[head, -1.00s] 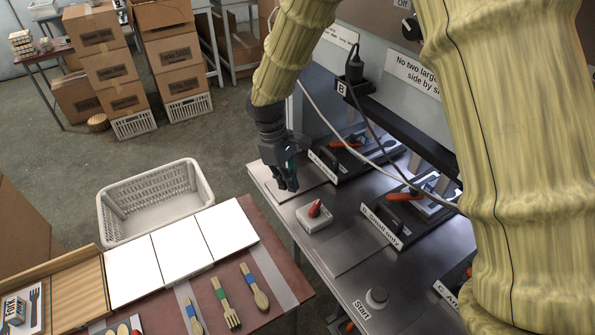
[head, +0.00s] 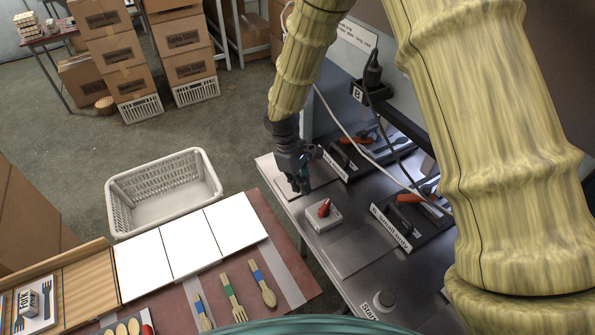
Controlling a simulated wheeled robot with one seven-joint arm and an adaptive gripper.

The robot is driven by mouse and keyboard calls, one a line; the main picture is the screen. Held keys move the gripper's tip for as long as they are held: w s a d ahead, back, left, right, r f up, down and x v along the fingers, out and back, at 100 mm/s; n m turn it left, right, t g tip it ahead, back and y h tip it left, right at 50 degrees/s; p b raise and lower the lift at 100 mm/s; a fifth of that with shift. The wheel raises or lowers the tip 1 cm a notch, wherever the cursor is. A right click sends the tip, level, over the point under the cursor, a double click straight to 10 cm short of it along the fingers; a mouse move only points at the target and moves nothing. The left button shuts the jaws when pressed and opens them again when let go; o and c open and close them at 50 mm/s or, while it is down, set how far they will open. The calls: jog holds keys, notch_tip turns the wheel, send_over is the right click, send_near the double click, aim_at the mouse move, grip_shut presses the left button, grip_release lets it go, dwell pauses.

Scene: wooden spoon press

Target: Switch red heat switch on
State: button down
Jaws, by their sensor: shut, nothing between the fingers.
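The red heat switch (head: 324,208) is a red knob on a small white box (head: 317,220) on the grey metal bench (head: 362,246). My gripper (head: 303,190) points down just behind and to the left of the switch box in the head view. It is shut and empty. It looks apart from the red knob, but its exact height above the bench is hard to tell.
Black press plates with orange-red handles (head: 410,199) stand right of the switch. A white cable (head: 345,128) hangs across them. A round grey button (head: 384,300) is nearer. A white basket (head: 163,192) and a table with wooden cutlery (head: 232,292) are left.

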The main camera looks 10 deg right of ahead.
aim_at(324, 209)
jog(key=shift+s+d+f+p, duration=0.3)
jog(key=shift+s+d+p, duration=0.2)
jog(key=shift+d, duration=0.1)
jog(key=shift+s+d+f+p, duration=0.3)
jog(key=shift+s+d+p, duration=0.2)
jog(key=shift+d, duration=0.1)
jog(key=shift+s+d+f, duration=0.15)
jog(key=shift+s+d, duration=0.2)
